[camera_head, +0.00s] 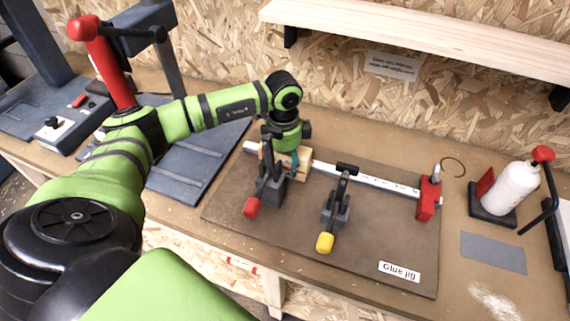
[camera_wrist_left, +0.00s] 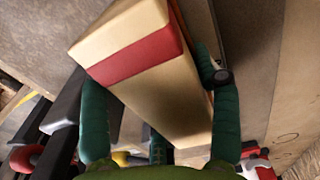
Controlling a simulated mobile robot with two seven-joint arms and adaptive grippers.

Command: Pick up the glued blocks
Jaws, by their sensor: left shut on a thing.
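The glued blocks (camera_head: 298,167) are a pale wooden piece by the metal rail on the glue jig (camera_head: 380,235), partly hidden by my gripper and a clamp. In the left wrist view the blocks (camera_wrist_left: 165,95) show as a long cream piece with a red band across it near one end. My left gripper (camera_head: 280,160) points down over the blocks, with its teal fingers on either side. In the wrist view the gripper (camera_wrist_left: 160,115) is shut on them. I cannot tell whether the blocks touch the jig. My right gripper is not in view.
A red-handled clamp (camera_head: 268,185) stands just in front of the blocks, and a yellow-handled clamp (camera_head: 336,205) to its right. A red end stop (camera_head: 428,198) is on the rail. A white bottle (camera_head: 514,188) stands at right. A wooden shelf (camera_head: 430,40) overhangs behind.

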